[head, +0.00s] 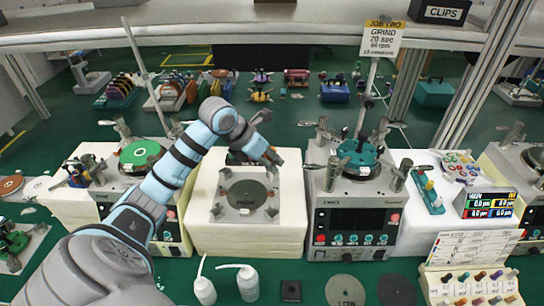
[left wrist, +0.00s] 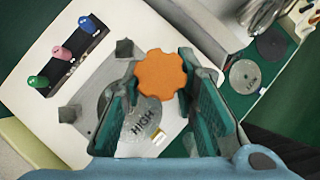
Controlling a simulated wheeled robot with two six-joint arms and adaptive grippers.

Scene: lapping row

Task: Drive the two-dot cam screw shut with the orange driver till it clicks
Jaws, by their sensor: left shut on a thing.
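The orange driver (left wrist: 160,74) shows in the left wrist view as a lobed knob between the fingers of my left gripper (left wrist: 172,95), which is shut on it. Below it lies a grey fixture plate (left wrist: 95,80) with a round disc (left wrist: 140,118) marked HIGH and dark square corner posts. In the head view my left gripper (head: 268,150) is over the back of this plate (head: 228,206), on a white block. The driver's tip and whatever is under it are hidden. I cannot make out dots on any screw. My right gripper is not in view.
A dark rack (left wrist: 62,70) with green, pink and blue handles stands beside the plate. A machine with a teal top (head: 360,155) stands right of the block, another with a green disc (head: 140,154) left.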

